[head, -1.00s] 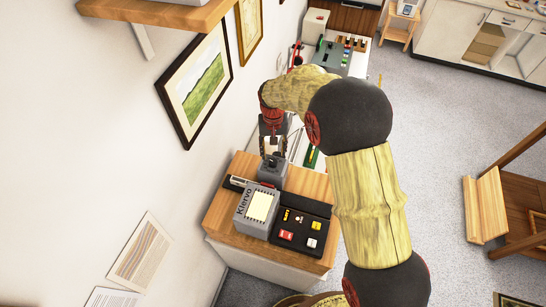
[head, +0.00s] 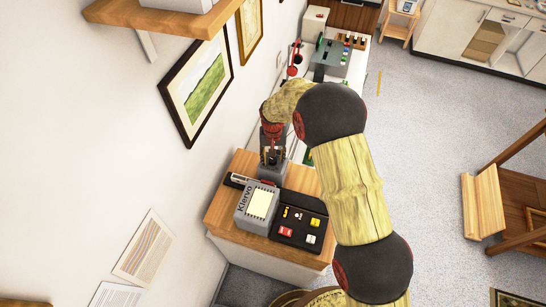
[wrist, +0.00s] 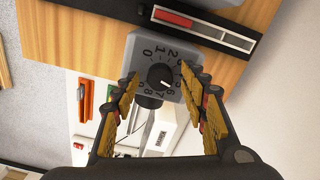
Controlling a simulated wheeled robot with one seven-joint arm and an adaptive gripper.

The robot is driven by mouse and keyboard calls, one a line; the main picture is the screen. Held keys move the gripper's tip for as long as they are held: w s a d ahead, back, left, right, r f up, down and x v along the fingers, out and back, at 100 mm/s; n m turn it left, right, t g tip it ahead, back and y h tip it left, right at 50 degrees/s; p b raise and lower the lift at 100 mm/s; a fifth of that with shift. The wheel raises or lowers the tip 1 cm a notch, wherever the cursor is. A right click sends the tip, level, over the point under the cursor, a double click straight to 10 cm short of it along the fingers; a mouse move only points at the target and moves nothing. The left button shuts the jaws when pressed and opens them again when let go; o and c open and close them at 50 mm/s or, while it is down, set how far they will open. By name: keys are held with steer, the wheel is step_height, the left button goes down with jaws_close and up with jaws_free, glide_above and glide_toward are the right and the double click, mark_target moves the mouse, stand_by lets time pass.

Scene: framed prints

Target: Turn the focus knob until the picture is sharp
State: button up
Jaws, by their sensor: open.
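The focus knob (wrist: 160,77) is a round black knob with a white pointer, on a grey box (wrist: 134,48) with a numbered dial. Its pointer is toward the lower right, near the 6. In the head view the grey box (head: 268,174) stands at the back of the wooden counter top, partly hidden by my gripper (head: 272,158). In the wrist view my gripper (wrist: 163,98) is open, its fingers on either side of the knob; contact cannot be told. The grey Klervo unit (head: 246,211) has a pale lit panel; no clear picture can be made out on it.
A black panel (head: 288,246) with coloured pieces lies right of the unit. A black strip with a red bar (wrist: 172,18) lies beyond the knob box. A framed landscape (head: 202,85) hangs on the left wall.

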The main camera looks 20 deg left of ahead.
steer(key=shift+c, duration=0.8)
jaws_close()
steer(key=shift+b, duration=0.35)
steer(key=m+b, duration=0.2)
steer(key=b, duration=0.1)
steer(key=shift+f+m, duration=0.2)
steer(key=shift+m, duration=0.1)
steer(key=shift+r+m+b, duration=0.2)
steer(key=shift+m+b, duration=0.95)
steer(key=shift+m, duration=0.05)
steer(key=shift+o, duration=0.4)
jaws_free()
steer(key=shift+o, duration=0.4)
